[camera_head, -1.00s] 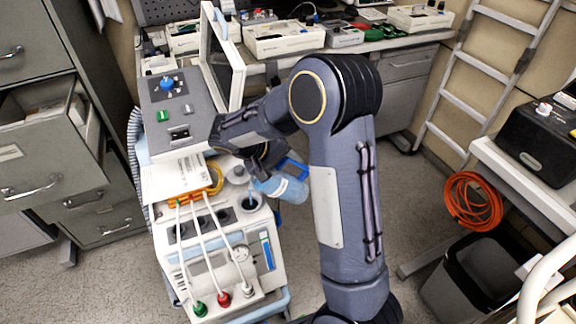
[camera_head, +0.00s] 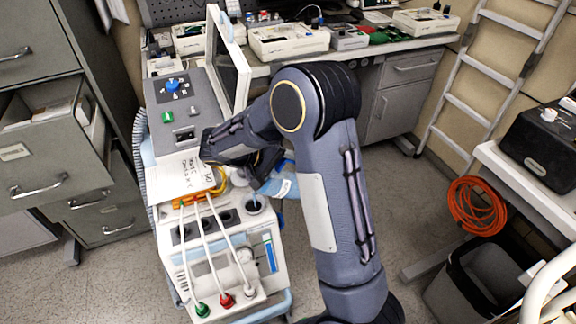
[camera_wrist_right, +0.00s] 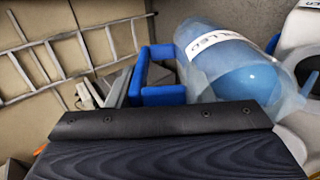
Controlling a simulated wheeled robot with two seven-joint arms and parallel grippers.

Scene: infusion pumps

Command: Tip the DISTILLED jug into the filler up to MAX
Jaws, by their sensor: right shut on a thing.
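The translucent jug (camera_head: 284,186) with a blue handle is tilted, its mouth end low at the filler opening (camera_head: 254,204) on the white machine. A blue streak shows at that opening. My right gripper (camera_head: 264,172) is shut on the jug; its fingertips are mostly hidden by my own wrist and forearm. In the right wrist view the jug (camera_wrist_right: 212,62) lies tilted, with blue liquid inside and a label ending in "LLED"; its blue handle (camera_wrist_right: 160,92) is beside it. A level gauge (camera_head: 269,253) with a blue column is on the machine's front; its MAX mark is too small to read. My left gripper is out of view.
White hoses run down the machine front to green, red and white plugs (camera_head: 226,300). A paper (camera_head: 186,177) lies on the machine top below a raised screen (camera_head: 229,65). An open drawer (camera_head: 45,145) is left; a bin (camera_head: 470,280) and ladder are right.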

